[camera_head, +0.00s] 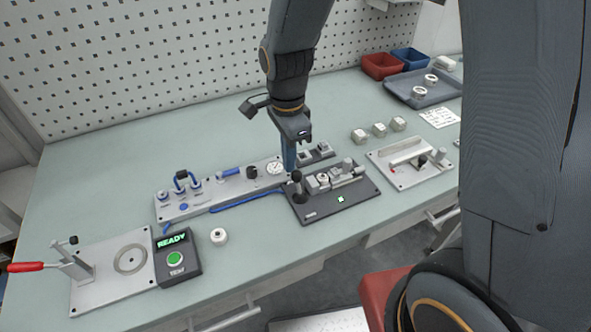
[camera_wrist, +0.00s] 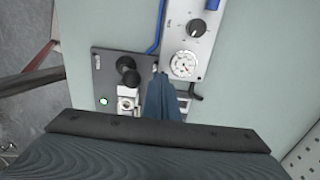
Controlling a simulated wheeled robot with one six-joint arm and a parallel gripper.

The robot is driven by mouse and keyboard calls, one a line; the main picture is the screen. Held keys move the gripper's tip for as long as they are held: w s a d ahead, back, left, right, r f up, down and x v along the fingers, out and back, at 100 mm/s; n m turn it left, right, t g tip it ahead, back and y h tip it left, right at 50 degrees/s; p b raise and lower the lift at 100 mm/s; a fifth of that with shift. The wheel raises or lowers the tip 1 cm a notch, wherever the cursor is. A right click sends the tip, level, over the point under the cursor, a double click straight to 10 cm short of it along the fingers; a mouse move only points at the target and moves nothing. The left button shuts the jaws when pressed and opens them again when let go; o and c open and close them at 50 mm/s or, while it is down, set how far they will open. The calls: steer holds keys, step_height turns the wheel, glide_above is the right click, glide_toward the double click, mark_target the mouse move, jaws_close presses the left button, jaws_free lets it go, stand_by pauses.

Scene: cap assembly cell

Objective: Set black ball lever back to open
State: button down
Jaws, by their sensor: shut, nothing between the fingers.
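The black ball lever (camera_head: 297,176) stands at the left end of a dark fixture plate (camera_head: 318,212), its ball up near the top. In the wrist view the black ball (camera_wrist: 124,64) shows left of my fingertips, on the same dark plate. My gripper (camera_head: 289,167) points down beside the lever, fingers shut and empty. In the wrist view the fingertips (camera_wrist: 160,78) are a short gap to the right of the ball and do not appear to touch it. The lever's exact angle is hard to tell.
A grey panel (camera_head: 230,190) with a gauge, knob and blue hose lies left of the fixture. A light clamp plate (camera_head: 412,170) stands right. A READY button box (camera_head: 178,272) and a red-handled clamp (camera_head: 27,267) are far left. Trays (camera_head: 420,92) are at the back right.

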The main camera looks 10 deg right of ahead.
mark_target(297, 173)
steer(key=shift+s+d+r+p, duration=0.15)
steer(key=shift+s+d+p, duration=0.1)
steer(key=shift+s+p, duration=0.45)
steer(key=shift+s+d+r+p, duration=0.15)
steer(key=shift+s+d+p, duration=0.2)
steer(key=shift+s, duration=0.6)
steer(key=shift+a, duration=0.1)
steer(key=shift+s+d+p, duration=0.2)
steer(key=shift+s+p, duration=0.3)
steer(key=shift+s, duration=0.2)
steer(key=shift+w, duration=0.1)
steer(key=shift+w+a, duration=0.3)
steer(key=shift+w, duration=0.6)
step_height(297, 173, up, 7)
steer(key=p, duration=0.6)
steer(key=shift+p, duration=0.3)
